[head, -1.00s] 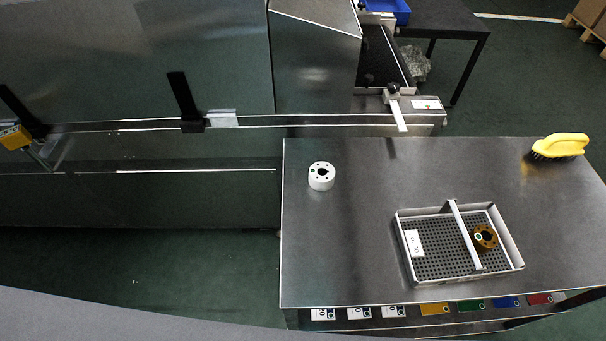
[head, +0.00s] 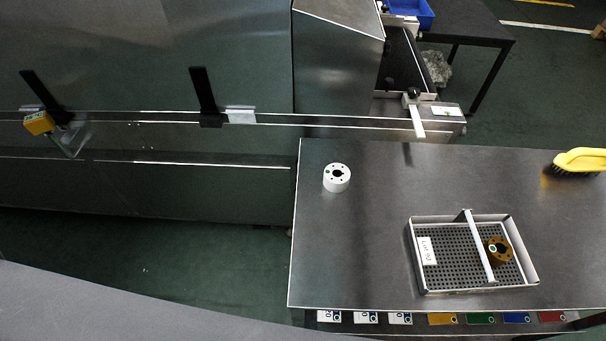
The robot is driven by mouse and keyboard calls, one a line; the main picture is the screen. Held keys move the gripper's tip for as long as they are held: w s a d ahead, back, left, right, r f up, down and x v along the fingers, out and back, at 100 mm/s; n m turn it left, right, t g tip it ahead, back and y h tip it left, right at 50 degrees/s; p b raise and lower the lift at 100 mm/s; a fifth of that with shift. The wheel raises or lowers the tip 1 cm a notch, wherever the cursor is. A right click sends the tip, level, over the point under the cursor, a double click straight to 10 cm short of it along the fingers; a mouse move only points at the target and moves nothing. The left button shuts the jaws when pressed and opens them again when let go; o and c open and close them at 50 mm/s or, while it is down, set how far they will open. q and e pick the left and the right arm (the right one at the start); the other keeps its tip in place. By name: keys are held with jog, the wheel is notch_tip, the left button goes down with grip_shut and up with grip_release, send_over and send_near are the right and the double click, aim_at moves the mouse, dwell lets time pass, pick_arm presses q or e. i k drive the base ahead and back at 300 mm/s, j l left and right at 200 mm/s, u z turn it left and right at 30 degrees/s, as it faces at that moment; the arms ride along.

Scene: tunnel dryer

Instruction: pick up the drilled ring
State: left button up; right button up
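Two short rings with small holes around a central bore are in the head view; I cannot tell from looks alone which one the task names. A white ring (head: 337,178) with a small green mark stands alone on the dark metal table (head: 375,255), near its far left part. A brass-coloured ring (head: 499,250) with a green-and-white mark sits in the perforated tray (head: 450,291), right of the tray's crossbar. The tray carries a white label (head: 428,251). Neither of my grippers is in view.
A yellow-handled brush (head: 580,161) lies at the right. Coloured and white tags (head: 442,319) line the table's front edge. A railed metal machine (head: 150,70) stands left, and a blue bin (head: 412,12) behind. The table between ring and tray is clear.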

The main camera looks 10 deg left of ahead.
aim_at(336, 176)
jog(key=k, duration=0.4)
jog(key=k+z, duration=0.2)
jog(key=z, duration=1.4)
jog(key=k+j+z, duration=0.2)
jog(key=k+j, duration=0.1)
jog(key=j, duration=0.3)
jog(key=k+j, duration=0.15)
jog(key=j, duration=0.25)
jog(key=k+j, duration=0.1)
jog(key=j, duration=0.3)
jog(key=k+j, duration=0.15)
jog(key=j, duration=0.3)
